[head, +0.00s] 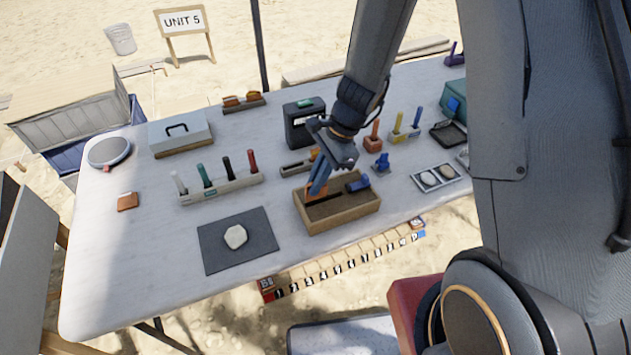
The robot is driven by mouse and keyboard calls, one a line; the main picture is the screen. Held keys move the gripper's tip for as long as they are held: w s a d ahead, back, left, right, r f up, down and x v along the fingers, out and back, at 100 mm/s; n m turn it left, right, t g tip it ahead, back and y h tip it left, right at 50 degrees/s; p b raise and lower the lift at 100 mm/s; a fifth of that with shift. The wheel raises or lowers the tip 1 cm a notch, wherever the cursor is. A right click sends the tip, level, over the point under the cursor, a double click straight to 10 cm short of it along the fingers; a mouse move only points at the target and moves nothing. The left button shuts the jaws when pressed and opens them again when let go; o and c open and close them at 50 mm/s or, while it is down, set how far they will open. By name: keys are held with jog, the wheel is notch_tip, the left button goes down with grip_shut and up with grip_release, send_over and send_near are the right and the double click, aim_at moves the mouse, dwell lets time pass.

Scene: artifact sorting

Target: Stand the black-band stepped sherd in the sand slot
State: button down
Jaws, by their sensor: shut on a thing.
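My gripper (319,187) points down into the left part of the wooden sand box (343,220). It is shut on an orange-brown sherd (311,196), which is at the box's left end, close to the sand. The fingers cover part of the sherd, and its black band and stepped edge are too small to make out. A dark slot line runs across the sand (335,209). I cannot tell whether the sherd's lower edge is inside the slot. A blue object (358,184) lies at the right end of the box.
A brown piece (127,202) lies on the left of the table (110,260). A rack with several upright markers (222,189) stands left of the box. A dark mat (263,253) holds a pale stone (236,237).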

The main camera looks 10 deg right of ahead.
aim_at(316, 198)
jog(key=shift+f+b, duration=1.6)
jog(key=shift+f, duration=0.4)
jog(key=c, duration=1.8)
grip_release()
jog(key=shift+b+v, duration=0.3)
jog(key=shift+v, duration=3.6)
jog(key=shift+s+d+r+n+t+h, duration=0.4)
jog(key=shift+s+d+r+n+h, duration=0.35)
jog(key=shift+s+d+r+n, duration=1.25)
jog(key=shift+s+d+r+n+t+h, duration=0.6)
jog(key=shift+d+n, duration=0.7)
jog(key=shift+n, duration=1.65)
jog(key=shift+s+d+r+n+t+h, duration=0.2)
jog(key=shift+s+d+r+n+h, duration=0.8)
jog(key=shift+s+d+n, duration=1.05)
